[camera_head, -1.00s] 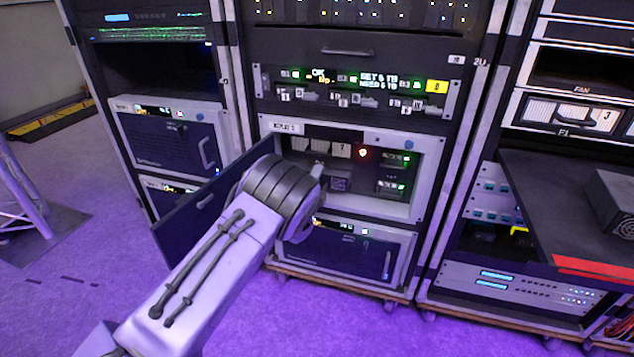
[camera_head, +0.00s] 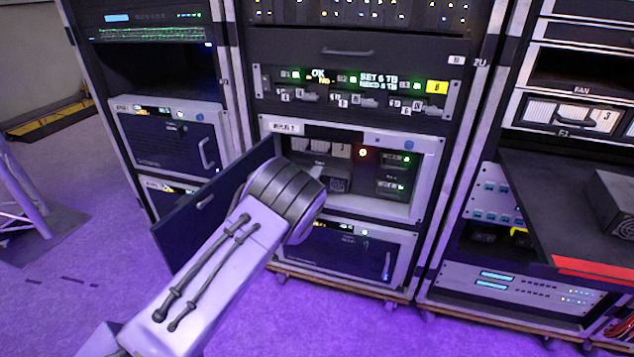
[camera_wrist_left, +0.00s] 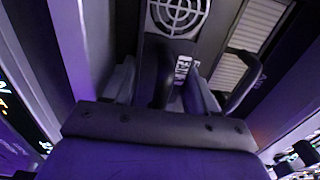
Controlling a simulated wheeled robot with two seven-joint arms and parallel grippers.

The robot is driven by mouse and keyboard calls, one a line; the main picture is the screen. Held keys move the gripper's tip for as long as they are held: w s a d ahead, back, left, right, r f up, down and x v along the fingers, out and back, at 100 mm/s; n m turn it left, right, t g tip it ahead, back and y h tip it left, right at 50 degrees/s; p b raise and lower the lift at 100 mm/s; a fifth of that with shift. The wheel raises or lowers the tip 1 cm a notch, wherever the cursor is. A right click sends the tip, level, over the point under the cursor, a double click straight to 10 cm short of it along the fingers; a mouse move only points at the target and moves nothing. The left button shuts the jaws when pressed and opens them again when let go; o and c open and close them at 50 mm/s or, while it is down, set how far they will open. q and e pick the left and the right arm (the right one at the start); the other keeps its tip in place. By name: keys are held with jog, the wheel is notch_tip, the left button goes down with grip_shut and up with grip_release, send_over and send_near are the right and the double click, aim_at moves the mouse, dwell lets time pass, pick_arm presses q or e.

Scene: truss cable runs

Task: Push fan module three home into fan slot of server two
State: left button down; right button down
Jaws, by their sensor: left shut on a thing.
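The open server (camera_head: 430,165) in the middle rack has its dark door (camera_head: 205,205) swung out to the left. My left arm reaches into its bay, and the wrist hides the fingers in the head view. In the left wrist view, my left gripper (camera_wrist_left: 182,88) is shut on the handle area of a dark fan module (camera_wrist_left: 150,50), which has a round grille and a small white label. The module's number is not readable, and its seating depth cannot be told. A dark grille (camera_head: 338,184) shows beside my wrist in the head view. My right gripper is not in view.
White-faced modules (camera_head: 341,150) sit in the bay's upper part, with an amber light (camera_head: 362,153) beside them. A closed server (camera_head: 350,252) lies below. The right rack has a pulled-out dark shelf (camera_head: 560,205) bearing a grey box (camera_head: 612,200).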

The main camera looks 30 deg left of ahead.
pick_arm(q)
jog(key=shift+w, duration=0.1)
jog(key=shift+w+b, duration=0.2)
jog(key=shift+b, duration=0.1)
jog(key=shift+c, duration=1.2)
grip_release()
jog(key=shift+r, duration=0.15)
jog(key=shift+f, duration=0.2)
jog(key=p+v, duration=0.2)
jog(key=v, duration=0.8)
jog(key=shift+s+r+p, duration=0.15)
jog(key=shift+s+p, duration=0.15)
jog(key=shift+p, duration=0.05)
